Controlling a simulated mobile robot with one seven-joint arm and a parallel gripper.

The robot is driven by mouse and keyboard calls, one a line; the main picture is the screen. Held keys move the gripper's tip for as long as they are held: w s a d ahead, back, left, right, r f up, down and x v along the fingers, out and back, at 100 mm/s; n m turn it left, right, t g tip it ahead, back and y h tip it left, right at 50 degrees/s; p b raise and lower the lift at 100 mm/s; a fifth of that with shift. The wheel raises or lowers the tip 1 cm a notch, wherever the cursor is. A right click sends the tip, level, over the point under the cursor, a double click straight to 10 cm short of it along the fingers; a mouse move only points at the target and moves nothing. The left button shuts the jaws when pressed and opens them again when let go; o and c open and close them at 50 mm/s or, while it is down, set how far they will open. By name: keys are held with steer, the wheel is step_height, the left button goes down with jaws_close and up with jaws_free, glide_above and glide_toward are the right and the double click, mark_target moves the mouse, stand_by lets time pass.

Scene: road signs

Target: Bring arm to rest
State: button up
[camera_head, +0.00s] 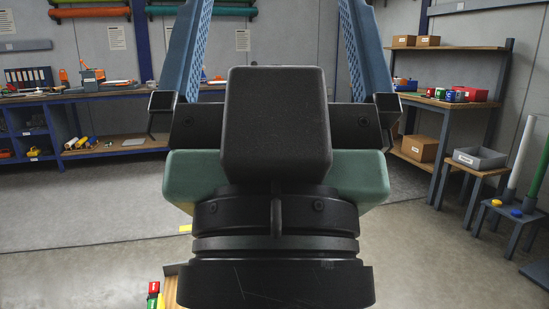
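My gripper (274,20) fills the middle of the head view, close to the camera. Its two blue ribbed fingers stand wide apart and point up and away. Their upper ends run out at the top edge of the picture. No object shows between the fingers. The dark gripper body and wrist hide the middle of the room behind them.
A long workbench (95,93) with shelves stands at the back left. A wooden shelf (455,103) stands at the right, with a grey bin (480,158) on a small table nearby. Small coloured blocks (153,296) lie at the bottom left. Floor is open on both sides.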

step_height(320, 180, up, 31)
steer(key=p, duration=2.9)
steer(key=shift+r, duration=0.2)
steer(key=shift+a, duration=0.1)
steer(key=shift+c, duration=0.2)
